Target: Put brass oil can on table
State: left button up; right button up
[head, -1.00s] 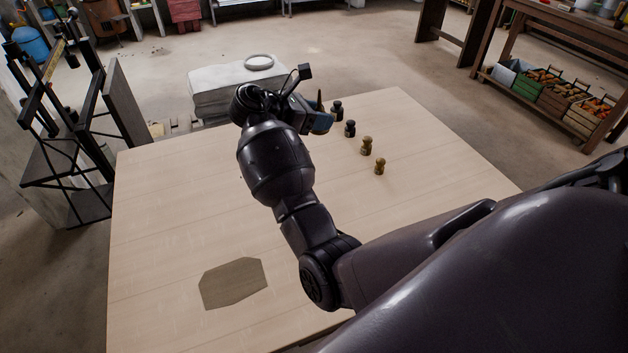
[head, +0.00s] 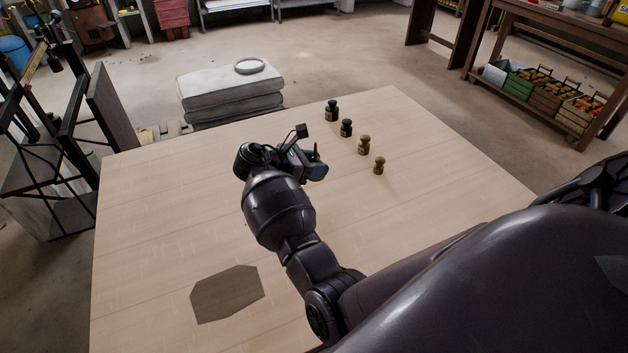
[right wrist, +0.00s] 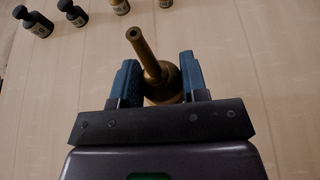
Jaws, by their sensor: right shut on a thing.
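The brass oil can (right wrist: 162,77) sits between the two blue fingers of my right gripper (right wrist: 160,85) in the right wrist view, its spout pointing away from the wrist. The fingers are shut on its body. In the head view the right gripper (head: 314,168) is over the middle of the wooden table (head: 170,215). There only the can's thin spout (head: 316,151) shows above the fingers; its body is hidden. I cannot tell whether the can's base touches the table. My left gripper is not in view.
Several weights stand in a row beyond the gripper, including a dark one (head: 331,111) and a brass one (head: 379,166). Stacked pale sacks (head: 225,90) with a white ring (head: 250,66) stand past the far edge. A dark patch (head: 227,294) lies on the near left; the table's left side is clear.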

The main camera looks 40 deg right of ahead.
aim_at(315, 190)
notch_tip(315, 190, down, 5)
jog(key=shift+f+b, duration=0.2)
jog(key=shift+b, duration=0.6)
jog(key=shift+r, duration=0.1)
jog(key=o, duration=1)
jog(key=shift+f, duration=0.2)
